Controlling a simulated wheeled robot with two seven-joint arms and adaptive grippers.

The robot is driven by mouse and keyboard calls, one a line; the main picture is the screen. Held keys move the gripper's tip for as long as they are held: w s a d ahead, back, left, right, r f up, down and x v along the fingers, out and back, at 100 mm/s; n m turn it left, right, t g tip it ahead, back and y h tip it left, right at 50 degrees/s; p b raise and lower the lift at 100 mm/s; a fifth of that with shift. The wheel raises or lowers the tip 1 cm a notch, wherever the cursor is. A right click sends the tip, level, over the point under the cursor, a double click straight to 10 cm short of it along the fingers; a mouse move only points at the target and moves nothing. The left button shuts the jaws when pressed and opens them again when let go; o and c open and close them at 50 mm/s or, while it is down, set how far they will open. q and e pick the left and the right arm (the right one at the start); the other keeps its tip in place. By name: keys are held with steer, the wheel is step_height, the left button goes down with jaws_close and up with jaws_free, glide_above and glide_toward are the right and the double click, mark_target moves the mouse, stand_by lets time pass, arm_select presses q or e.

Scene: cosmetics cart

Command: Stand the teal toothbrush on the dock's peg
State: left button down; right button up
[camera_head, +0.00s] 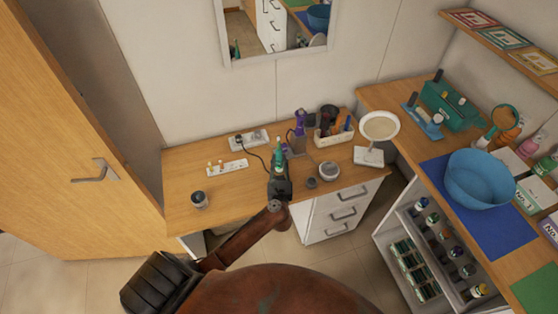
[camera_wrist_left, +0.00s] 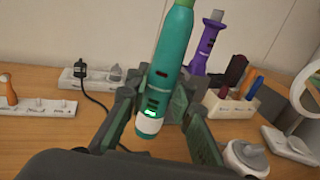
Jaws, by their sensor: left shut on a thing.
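My left gripper (camera_head: 279,179) is shut on the teal toothbrush (camera_head: 278,160), above the wooden desk. In the left wrist view the toothbrush (camera_wrist_left: 168,75) passes between the gripper's fingers (camera_wrist_left: 160,105), its top leaning slightly right. Its white lower end with a small green light hangs below the grip, seemingly clear of any support. I cannot make out the dock or its peg for certain. A black cable runs from a white power block (camera_wrist_left: 95,78) and disappears behind the gripper. My right gripper is not in view.
A purple toothbrush (camera_wrist_left: 205,42) stands upright close behind. An organizer box (camera_head: 335,135) and round mirror (camera_head: 380,126) stand to the right. A white strip with small pegs (camera_head: 228,168) lies to the left. The desk's left part is mostly clear around a jar (camera_head: 199,199).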

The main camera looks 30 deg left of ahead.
mark_target(279, 172)
arm_select(q)
steer(key=shift+f+b, duration=1.4)
steer(key=shift+f, duration=0.6)
steer(key=shift+f+b, duration=0.7)
steer(key=shift+f, duration=0.2)
steer(key=shift+r+p, duration=0.1)
steer(key=shift+p, duration=0.3)
steer(key=shift+f+b, duration=1.05)
steer(key=shift+f, duration=0.25)
steer(key=c, duration=1.6)
jaws_free()
steer(key=shift+d, duration=0.1)
